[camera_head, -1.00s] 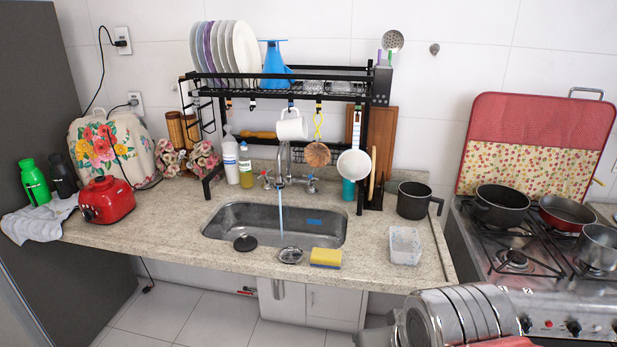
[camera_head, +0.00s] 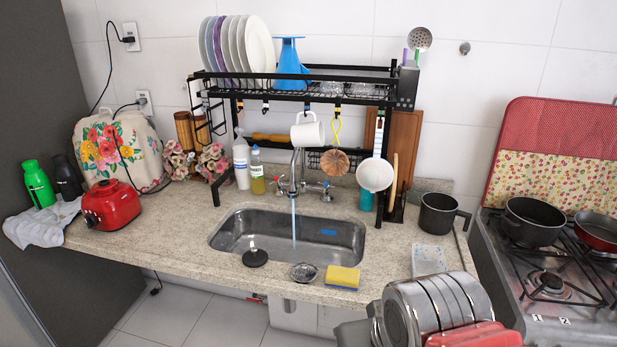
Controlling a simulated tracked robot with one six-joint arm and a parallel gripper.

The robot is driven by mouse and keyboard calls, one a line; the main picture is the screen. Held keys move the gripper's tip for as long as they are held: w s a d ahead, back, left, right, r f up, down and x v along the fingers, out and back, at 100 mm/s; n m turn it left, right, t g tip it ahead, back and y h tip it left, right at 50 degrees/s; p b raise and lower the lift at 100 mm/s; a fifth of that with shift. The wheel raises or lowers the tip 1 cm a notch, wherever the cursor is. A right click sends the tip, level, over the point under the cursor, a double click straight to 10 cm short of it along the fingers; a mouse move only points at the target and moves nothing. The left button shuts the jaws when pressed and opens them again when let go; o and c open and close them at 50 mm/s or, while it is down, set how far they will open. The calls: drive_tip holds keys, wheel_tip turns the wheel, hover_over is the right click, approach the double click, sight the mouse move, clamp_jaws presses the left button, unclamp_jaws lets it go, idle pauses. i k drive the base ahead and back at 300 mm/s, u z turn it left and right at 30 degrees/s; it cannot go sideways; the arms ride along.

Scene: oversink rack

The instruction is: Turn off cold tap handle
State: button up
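The tap (camera_head: 295,172) stands behind the steel sink (camera_head: 225,237), and a bluish stream of water (camera_head: 294,222) falls from its spout into the basin. Its right handle (camera_head: 326,188), with a small blue mark, is the cold one. The left handle (camera_head: 281,184) has red on it. The exact turn of the cold handle is too small to tell. Part of my arm shows at the lower right, in front of the counter and well apart from the tap. My gripper's fingers are not visible.
A black rack (camera_head: 300,95) stands over the sink, with a hanging mug (camera_head: 308,131) and white strainer (camera_head: 375,174) near the tap. A yellow sponge (camera_head: 342,277), drain cover (camera_head: 304,272) and black stopper (camera_head: 255,257) lie at the front edge. A dark pot (camera_head: 437,214) stands right.

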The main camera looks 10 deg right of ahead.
sight(326, 184)
drive_tip(key=u, duration=0.65)
drive_tip(key=i, duration=1.5)
drive_tip(key=u, duration=0.2)
